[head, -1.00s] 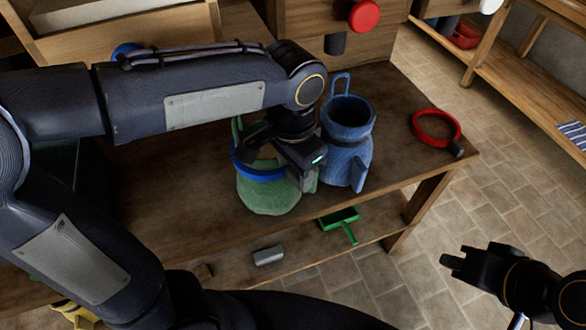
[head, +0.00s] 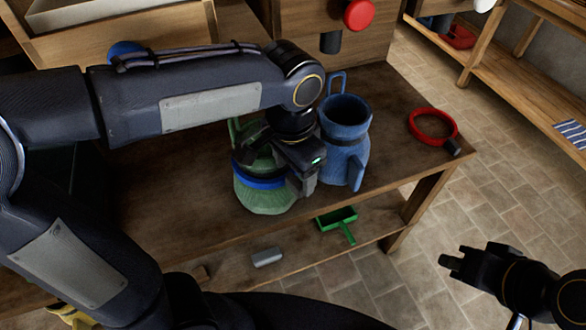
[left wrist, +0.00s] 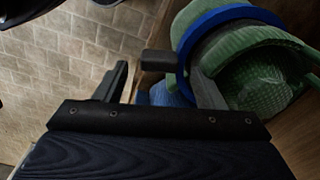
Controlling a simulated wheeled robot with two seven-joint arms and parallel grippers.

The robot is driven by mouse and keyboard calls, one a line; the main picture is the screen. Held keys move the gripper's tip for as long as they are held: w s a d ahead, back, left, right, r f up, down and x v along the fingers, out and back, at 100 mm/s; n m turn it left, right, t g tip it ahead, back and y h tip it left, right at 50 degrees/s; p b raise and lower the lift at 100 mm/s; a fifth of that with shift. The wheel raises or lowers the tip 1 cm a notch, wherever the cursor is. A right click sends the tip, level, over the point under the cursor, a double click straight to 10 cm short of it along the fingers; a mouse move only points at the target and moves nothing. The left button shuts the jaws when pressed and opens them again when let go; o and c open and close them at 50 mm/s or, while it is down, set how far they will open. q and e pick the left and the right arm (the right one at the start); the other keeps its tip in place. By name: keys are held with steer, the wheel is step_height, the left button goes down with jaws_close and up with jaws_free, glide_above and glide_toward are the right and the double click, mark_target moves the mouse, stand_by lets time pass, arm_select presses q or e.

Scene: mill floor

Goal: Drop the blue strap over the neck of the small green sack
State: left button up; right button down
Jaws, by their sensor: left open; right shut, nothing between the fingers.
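The small green sack (head: 262,201) stands upright on the wooden table, its top partly hidden behind my left gripper. The blue strap (head: 258,183) lies around the sack below its open top; its far side is hidden in the head view. In the left wrist view the strap (left wrist: 181,58) loops around the green sack (left wrist: 262,75). A dark block (left wrist: 160,62), seemingly the strap's tab, shows between the spread fingers. My left gripper (head: 307,182) is open at the sack's right side, close to the strap. My right gripper (head: 449,262) is shut and empty, off the table's right side.
A blue sack (head: 345,135) stands just right of my left gripper. A red strap (head: 432,127) with a dark tab lies near the table's right end. A green scoop (head: 338,217) and a grey block (head: 267,257) lie on the lower shelf. Floor is clear at right.

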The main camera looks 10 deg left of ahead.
arm_select(q)
steer(key=f, duration=0.2)
steer(key=shift+s+a+f+g, duration=0.3)
steer(key=shift+f, duration=0.05)
arm_select(e)
steer(key=shift+f, duration=0.35)
arm_select(q)
steer(key=r, duration=0.2)
steer(key=w+r, duration=0.1)
steer(key=r, duration=0.1)
steer(key=shift+r+p, duration=0.2)
steer(key=shift+p, duration=0.1)
step_height(320, 180, up, 6)
steer(key=shift+s+d+p, duration=0.2)
steer(key=shift+s+p, duration=0.2)
arm_select(e)
steer(key=shift+w+a+r, duration=0.15)
steer(key=shift+w+r, duration=0.4)
steer(key=shift+r, duration=0.05)
arm_select(q)
steer(key=shift+a, duration=0.1)
